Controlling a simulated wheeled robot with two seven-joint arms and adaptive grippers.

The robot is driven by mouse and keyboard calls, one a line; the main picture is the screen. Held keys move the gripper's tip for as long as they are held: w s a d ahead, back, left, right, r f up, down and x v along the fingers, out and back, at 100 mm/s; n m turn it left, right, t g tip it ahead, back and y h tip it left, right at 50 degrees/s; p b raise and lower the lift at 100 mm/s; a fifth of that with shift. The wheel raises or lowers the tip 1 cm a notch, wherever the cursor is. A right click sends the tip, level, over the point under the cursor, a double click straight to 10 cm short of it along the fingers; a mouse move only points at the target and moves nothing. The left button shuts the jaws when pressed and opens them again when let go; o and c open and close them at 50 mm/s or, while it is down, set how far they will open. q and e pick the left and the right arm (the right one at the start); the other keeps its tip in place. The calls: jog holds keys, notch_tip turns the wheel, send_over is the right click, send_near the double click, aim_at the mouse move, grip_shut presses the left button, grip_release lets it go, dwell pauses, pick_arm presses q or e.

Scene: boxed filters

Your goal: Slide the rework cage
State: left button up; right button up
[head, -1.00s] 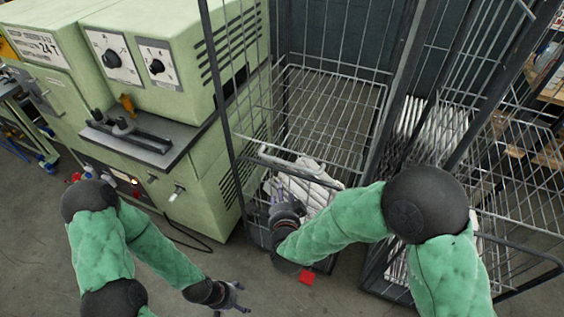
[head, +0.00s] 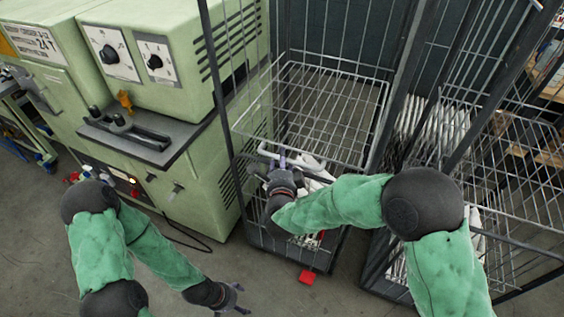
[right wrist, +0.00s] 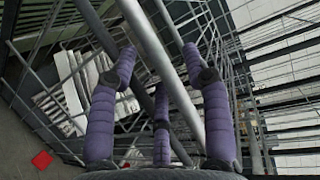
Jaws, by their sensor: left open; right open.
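The wire cage (head: 378,135), a grey mesh roll cage, stands upright in the middle of the head view, with white packages (head: 312,186) low inside. My right gripper (head: 280,163) is at its front, by a horizontal bar. In the right wrist view my right gripper (right wrist: 158,62) has its purple fingers spread, with a light grey tube (right wrist: 165,70) running between them. I cannot tell whether they touch it. My left gripper (head: 243,299) is open and empty, low over the floor in front of the cage.
A green machine (head: 205,165) stands close on the cage's left. A second wire cage (head: 520,205) with white packed items stands on its right. A red piece (head: 307,277) shows low at the cage's front. Bare floor lies in front.

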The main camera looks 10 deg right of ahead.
pick_arm(q)
jog(key=shift+f, duration=0.15)
pick_arm(e)
jog(key=shift+x, duration=0.8)
jog(key=shift+s, duration=0.1)
grip_shut()
pick_arm(q)
jog(key=shift+s+a+f, duration=0.1)
pick_arm(e)
jog(key=shift+f, duration=0.1)
